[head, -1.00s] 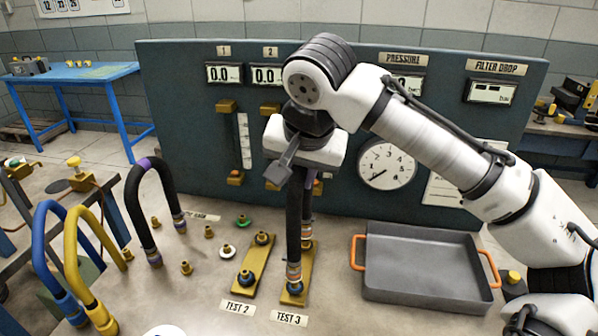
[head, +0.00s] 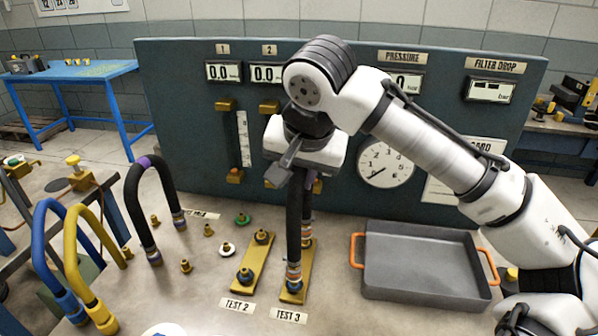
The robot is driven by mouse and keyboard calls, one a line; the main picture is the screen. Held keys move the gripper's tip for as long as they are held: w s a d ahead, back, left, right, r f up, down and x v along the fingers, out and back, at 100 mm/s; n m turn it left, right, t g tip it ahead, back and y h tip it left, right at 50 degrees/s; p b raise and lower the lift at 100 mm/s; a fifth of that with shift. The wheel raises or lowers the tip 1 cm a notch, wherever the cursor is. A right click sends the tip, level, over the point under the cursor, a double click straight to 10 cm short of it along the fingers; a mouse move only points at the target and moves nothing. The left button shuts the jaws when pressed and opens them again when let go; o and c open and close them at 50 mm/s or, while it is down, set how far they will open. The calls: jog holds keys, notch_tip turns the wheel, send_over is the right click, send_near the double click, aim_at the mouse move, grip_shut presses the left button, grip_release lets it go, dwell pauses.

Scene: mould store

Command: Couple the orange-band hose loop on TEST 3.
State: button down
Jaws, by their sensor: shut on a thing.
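The orange-band hose loop (head: 294,220) is a black hose standing upright, with an orange band near its lower front end. Its two ends are down at the brass TEST 3 plate (head: 305,262), behind the TEST 3 label (head: 288,315). I cannot tell whether the ends are fully seated on the fittings. My gripper (head: 293,165) is shut on the top of this loop; the arm hides the loop's upper bend. The TEST 2 plate (head: 262,252) beside it on the left carries two bare fittings.
A purple-band black hose loop (head: 133,205), a blue loop (head: 40,235) and a yellow loop (head: 72,245) stand at the left. Several small fittings lie between them and TEST 2. A grey tray (head: 425,292) with orange handles stands at right. The gauge panel (head: 330,105) rises behind.

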jog(key=shift+f+b, duration=0.55)
jog(key=shift+f, duration=0.9)
dwell(2.0)
jog(key=c, duration=1.1)
grip_release()
jog(key=shift+r, duration=0.1)
jog(key=v, duration=1.3)
jog(key=shift+s+d+r+b, duration=0.15)
jog(key=shift+r+b, duration=0.15)
